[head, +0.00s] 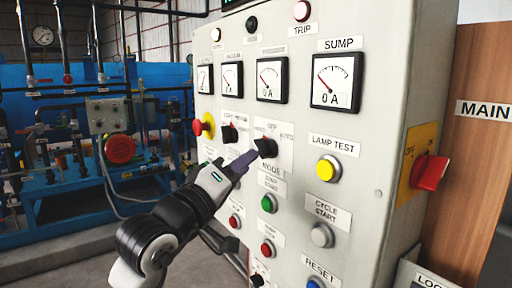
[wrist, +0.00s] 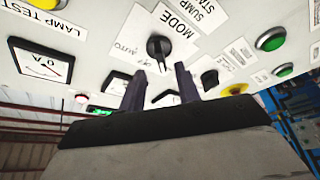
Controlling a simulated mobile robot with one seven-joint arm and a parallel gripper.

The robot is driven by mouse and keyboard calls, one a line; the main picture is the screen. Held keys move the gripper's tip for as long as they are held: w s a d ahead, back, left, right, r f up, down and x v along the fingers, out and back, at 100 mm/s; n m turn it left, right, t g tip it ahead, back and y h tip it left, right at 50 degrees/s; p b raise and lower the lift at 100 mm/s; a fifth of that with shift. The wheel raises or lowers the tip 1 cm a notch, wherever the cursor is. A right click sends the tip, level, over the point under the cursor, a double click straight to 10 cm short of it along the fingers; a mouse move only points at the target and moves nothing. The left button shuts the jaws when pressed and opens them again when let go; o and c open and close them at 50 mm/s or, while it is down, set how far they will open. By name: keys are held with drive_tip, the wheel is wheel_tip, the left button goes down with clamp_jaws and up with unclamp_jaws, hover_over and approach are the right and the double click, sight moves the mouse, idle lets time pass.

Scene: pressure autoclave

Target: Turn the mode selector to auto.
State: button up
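The mode selector (head: 266,147) is a black knob on the grey control panel, with MODE below it, OFF above it and AUTO to its upper right. In the wrist view the picture is upside down, and the mode selector (wrist: 158,46) shows just beyond my fingertips. My gripper (head: 248,159) is in front of the panel, at the lower left of the knob. In the wrist view my gripper (wrist: 161,69) is open, with its two dark fingers apart and nothing between them. I cannot tell exactly which mark the knob points at.
Another black selector (head: 228,134) and a red emergency button (head: 198,127) on yellow are to the left. A green button (head: 268,203) is below, a yellow lamp-test button (head: 327,169) to the right. A red main switch (head: 430,172) sticks out on the panel's right side.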

sight(264, 149)
drive_tip(key=p+x, duration=0.1)
drive_tip(key=x, duration=0.4)
drive_tip(key=shift+a, duration=0.1)
clamp_jaws()
